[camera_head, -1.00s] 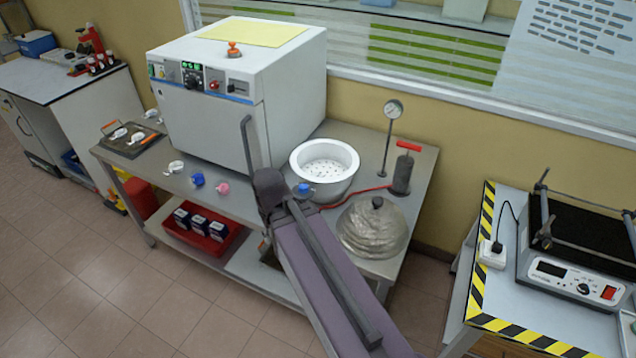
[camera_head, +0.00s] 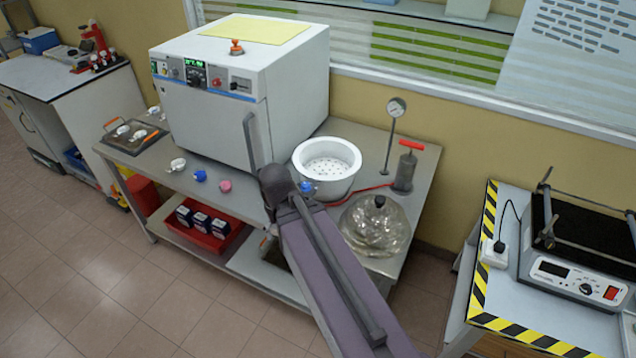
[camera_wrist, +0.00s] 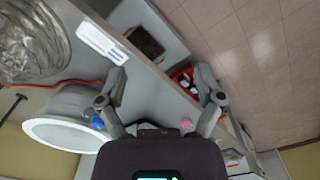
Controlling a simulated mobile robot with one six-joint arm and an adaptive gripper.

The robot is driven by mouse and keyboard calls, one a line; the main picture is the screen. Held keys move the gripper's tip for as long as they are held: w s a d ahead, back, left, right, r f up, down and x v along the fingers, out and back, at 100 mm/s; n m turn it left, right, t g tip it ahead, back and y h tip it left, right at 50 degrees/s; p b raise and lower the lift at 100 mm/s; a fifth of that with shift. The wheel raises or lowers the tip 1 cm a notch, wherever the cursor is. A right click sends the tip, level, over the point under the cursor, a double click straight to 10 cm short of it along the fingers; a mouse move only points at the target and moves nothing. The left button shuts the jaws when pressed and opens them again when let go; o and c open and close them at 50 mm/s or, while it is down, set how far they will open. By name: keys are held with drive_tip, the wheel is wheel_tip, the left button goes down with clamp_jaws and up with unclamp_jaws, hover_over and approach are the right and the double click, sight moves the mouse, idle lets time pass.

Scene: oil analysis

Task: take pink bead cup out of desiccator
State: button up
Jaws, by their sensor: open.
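A small pink cup (camera_head: 225,186) stands on the metal bench in front of the oven, outside the desiccator; it also shows in the wrist view (camera_wrist: 186,123). The desiccator appears to be the open white-rimmed bowl (camera_head: 327,148) with a perforated plate and no cup visible on it. Its clear dome lid (camera_head: 375,230) sits apart on the bench at the right. My gripper (camera_wrist: 162,72) is open in the wrist view, with nothing visible between its fingers. In the head view my arm hides the gripper. Whether beads are in the pink cup is too small to tell.
A blue cup (camera_head: 306,187) is beside the bowl, another blue cup (camera_head: 199,175) left of the pink one, and a white cup (camera_head: 178,164) farther left. The oven (camera_head: 215,110) stands behind.

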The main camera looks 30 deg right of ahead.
drive_tip(key=w+d+r+m+p, duration=0.3)
drive_tip(key=w+d+m, duration=0.3)
drive_tip(key=w+d, duration=1.8)
drive_tip(key=shift+w, duration=0.9)
drive_tip(key=shift+f, duration=0.1)
wheel_tip(320, 180, down, 8)
drive_tip(key=b, duration=0.8)
drive_tip(key=shift+a+f, duration=0.1)
drive_tip(key=shift+f, duration=0.05)
drive_tip(key=shift+b, duration=0.3)
drive_tip(key=shift+f+b, duration=2.55)
drive_tip(key=shift+f, duration=0.05)
drive_tip(key=c, duration=1.1)
